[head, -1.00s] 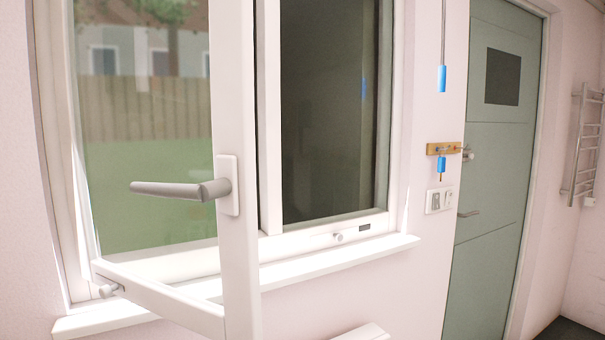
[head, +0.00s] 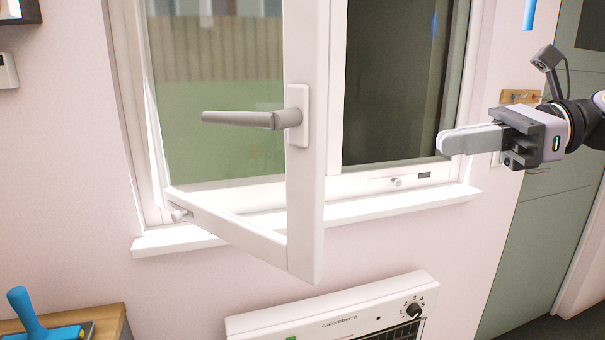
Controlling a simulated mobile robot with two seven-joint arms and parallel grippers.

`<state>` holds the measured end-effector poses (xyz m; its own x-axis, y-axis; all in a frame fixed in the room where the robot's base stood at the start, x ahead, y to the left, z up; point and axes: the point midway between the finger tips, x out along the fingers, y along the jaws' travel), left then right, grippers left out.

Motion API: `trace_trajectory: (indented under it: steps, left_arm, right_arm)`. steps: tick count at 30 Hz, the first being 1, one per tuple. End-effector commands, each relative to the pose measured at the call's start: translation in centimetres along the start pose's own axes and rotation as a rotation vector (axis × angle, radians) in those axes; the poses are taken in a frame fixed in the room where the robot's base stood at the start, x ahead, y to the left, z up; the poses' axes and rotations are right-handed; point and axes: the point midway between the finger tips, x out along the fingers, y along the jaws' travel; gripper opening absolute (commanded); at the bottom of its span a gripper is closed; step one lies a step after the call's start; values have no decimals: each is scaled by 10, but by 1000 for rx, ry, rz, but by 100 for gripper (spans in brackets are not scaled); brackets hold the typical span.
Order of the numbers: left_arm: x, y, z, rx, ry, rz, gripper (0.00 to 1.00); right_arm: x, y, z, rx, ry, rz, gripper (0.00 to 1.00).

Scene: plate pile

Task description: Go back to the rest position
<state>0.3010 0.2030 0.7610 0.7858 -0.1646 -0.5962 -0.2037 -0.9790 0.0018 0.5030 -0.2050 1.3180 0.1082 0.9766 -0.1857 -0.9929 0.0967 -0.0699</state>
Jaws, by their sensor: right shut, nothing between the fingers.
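My right gripper (head: 442,143) comes in from the right edge in the head view, in front of the right part of the window. Its fingers lie together and point left, with nothing between them. It is apart from the open window sash (head: 305,190) and its grey handle (head: 238,118). The sash stands swung out into the room. My left gripper does not show.
A white window sill (head: 380,212) juts from the pink wall. Below it is a white heater (head: 345,316) with a dial. A wooden cabinet (head: 115,318) with a blue-handled tool (head: 24,312) stands at lower left. A grey-green door (head: 530,235) is at right.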

Motion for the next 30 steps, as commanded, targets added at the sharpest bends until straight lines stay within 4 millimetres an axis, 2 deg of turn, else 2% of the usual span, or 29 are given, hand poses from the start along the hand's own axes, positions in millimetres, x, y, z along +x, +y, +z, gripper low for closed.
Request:
trace_trajectory:
  steps: [1, 6, 14, 23, 30]
  left_arm:
    - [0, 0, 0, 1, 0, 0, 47]
    - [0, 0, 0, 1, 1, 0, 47]
    - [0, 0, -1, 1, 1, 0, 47]
    - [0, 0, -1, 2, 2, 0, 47]
    - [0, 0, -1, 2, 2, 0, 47]
  right_arm:
    - [7, -4, -16, 78, -39, -8, 0]
    - [22, -15, -55, 328, -173, -53, 0]
    - [32, -27, -125, 732, -364, -149, 0]
    - [26, -25, -220, 1210, -569, -300, 0]
    - [11, -5, -306, 1586, -724, -464, 0]
